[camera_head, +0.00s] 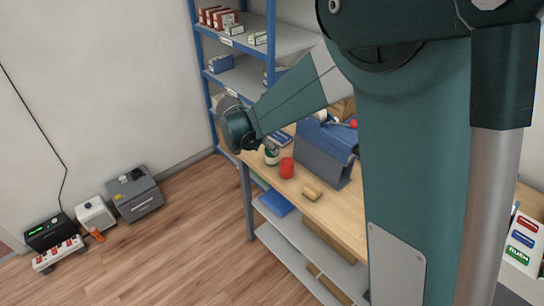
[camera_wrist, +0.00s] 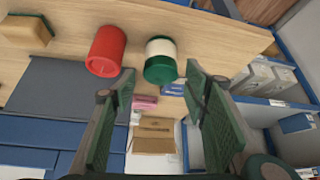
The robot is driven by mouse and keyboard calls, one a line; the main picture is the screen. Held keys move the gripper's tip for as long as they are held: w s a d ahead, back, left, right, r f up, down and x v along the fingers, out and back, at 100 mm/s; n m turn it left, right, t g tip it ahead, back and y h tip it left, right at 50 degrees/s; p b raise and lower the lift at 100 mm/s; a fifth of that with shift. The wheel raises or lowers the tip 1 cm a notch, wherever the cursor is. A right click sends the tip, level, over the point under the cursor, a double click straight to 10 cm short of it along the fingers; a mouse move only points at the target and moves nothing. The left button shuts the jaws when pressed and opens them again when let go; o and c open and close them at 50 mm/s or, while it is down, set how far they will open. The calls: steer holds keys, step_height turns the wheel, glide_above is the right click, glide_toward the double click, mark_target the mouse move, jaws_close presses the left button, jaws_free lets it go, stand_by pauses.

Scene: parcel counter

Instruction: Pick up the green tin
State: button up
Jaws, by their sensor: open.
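The green tin (camera_wrist: 160,68) has green ends and a pale band around its middle. It stands on the wooden counter (camera_wrist: 205,30), and in the head view the tin (camera_head: 271,157) is near the counter's left edge. My gripper (camera_wrist: 160,82) is open, with one finger on each side of the view and the tin beyond the gap between the fingertips. Nothing is held. In the head view my wrist is just above and left of the tin, and the fingers are hard to make out.
A red tin (camera_wrist: 106,51) stands close beside the green tin. A yellow-brown sponge (camera_wrist: 28,30) lies farther along the counter. Blue shelving (camera_head: 240,75) with boxes rises behind the counter. An open cardboard box (camera_wrist: 153,137) also shows.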

mark_target(272, 155)
steer(key=shift+x, duration=1.15)
steer(key=shift+b+x, duration=0.55)
steer(key=shift+x, duration=2)
steer(key=shift+w, duration=0.1)
steer(key=c, duration=0.8)
